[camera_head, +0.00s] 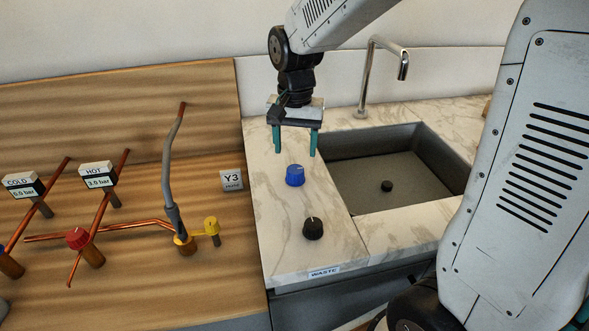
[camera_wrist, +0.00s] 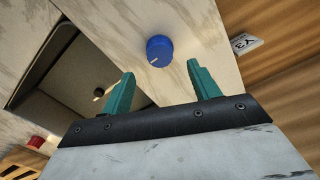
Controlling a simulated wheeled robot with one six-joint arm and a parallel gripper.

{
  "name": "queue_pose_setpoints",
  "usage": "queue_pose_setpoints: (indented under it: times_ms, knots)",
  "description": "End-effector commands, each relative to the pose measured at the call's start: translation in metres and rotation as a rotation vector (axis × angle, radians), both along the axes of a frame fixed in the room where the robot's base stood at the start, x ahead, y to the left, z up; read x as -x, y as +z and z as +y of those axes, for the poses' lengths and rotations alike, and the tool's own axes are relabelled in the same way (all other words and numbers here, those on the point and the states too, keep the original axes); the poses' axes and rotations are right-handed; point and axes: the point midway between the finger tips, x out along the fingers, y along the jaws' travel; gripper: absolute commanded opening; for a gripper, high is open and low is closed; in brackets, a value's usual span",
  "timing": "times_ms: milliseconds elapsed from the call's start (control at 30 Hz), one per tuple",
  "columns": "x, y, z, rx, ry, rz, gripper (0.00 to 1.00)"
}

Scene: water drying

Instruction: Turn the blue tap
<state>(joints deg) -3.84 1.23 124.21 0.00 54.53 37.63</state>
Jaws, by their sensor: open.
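The blue tap (camera_head: 295,175) is a round knob with a pale pointer mark. It stands on the marble counter left of the sink. My gripper (camera_head: 296,152) is open, with its two teal fingers pointing down above the counter, behind the blue tap in the head view. In the wrist view the blue tap (camera_wrist: 159,50) shows beyond and between the open fingertips (camera_wrist: 161,78). The fingers look apart from the tap, and nothing is between them.
A black knob (camera_head: 313,228) stands in front of the blue tap. The grey sink (camera_head: 440,143) and its chrome faucet (camera_head: 385,62) are to the right. The wooden board (camera_head: 130,230) at left carries copper pipes, a red knob (camera_head: 78,238), a yellow valve (camera_head: 211,226) and a Y3 sign (camera_head: 231,180).

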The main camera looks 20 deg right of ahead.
Motion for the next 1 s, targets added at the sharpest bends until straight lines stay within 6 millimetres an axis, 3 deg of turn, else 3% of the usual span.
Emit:
queue_pose_setpoints:
  times_ms: [400, 600, 833, 867, 1000]
  knots:
    - [0.0, -0.062, 0.0, 0.0, 0.0, 0.004, 0.61]
    - [0.001, -0.074, 0.0, 0.0, 0.0, 0.002, 0.61]
    - [0.0, -0.075, 0.0, -0.001, 0.0, 0.001, 0.61]
    - [0.0, -0.075, 0.0, 0.0, 0.0, 0.001, 0.55]
    - [0.0, -0.074, 0.0, -0.001, 0.0, 0.001, 0.16]
